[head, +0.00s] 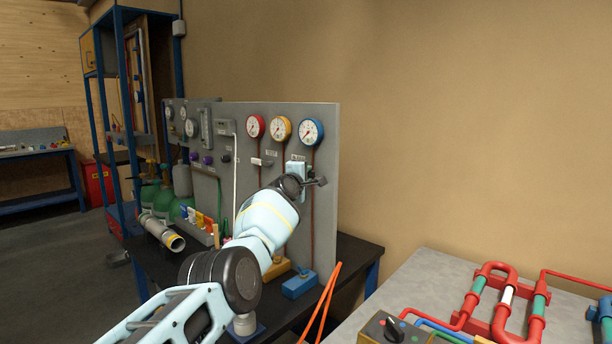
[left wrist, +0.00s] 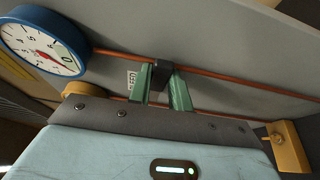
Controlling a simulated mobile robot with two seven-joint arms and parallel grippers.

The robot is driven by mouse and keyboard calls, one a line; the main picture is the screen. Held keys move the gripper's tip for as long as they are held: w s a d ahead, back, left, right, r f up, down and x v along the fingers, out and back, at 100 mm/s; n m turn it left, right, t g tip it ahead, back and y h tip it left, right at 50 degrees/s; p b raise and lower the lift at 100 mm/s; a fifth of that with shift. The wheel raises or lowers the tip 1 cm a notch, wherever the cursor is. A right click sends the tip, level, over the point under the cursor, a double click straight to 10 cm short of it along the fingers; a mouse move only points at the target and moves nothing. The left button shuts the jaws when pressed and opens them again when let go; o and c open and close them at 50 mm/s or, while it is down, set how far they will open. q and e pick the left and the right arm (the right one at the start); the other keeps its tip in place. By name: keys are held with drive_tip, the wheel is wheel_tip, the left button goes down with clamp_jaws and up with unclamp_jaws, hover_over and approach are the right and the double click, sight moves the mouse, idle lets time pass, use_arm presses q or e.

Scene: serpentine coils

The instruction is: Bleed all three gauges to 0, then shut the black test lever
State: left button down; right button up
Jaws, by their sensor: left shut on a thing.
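A grey panel (head: 327,150) carries a red gauge (head: 256,126), a yellow gauge (head: 280,128) and a blue gauge (head: 310,132) in a row. The blue gauge also shows in the left wrist view (left wrist: 42,42), its red needle near the 0 mark. The other readings are too small to tell. My left gripper (head: 312,182) is at the panel below the blue gauge. Its green fingers (left wrist: 164,88) are shut on a small black piece (left wrist: 162,75) at the copper line, beside a bleed label (left wrist: 131,79). I cannot tell a black test lever apart. My right gripper is not in view.
A pale lever (head: 262,162) sits under the red gauge. A blue block (head: 299,284) lies on the black bench (head: 352,255). A grey table (head: 430,275) with red pipe coils (head: 500,290) stands at the right. Orange hoses (head: 328,300) rise between them.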

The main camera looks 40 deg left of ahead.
use_arm(q)
drive_tip(key=shift+r, duration=0.1)
idle(0.4)
drive_tip(key=c, duration=1.3)
unclamp_jaws()
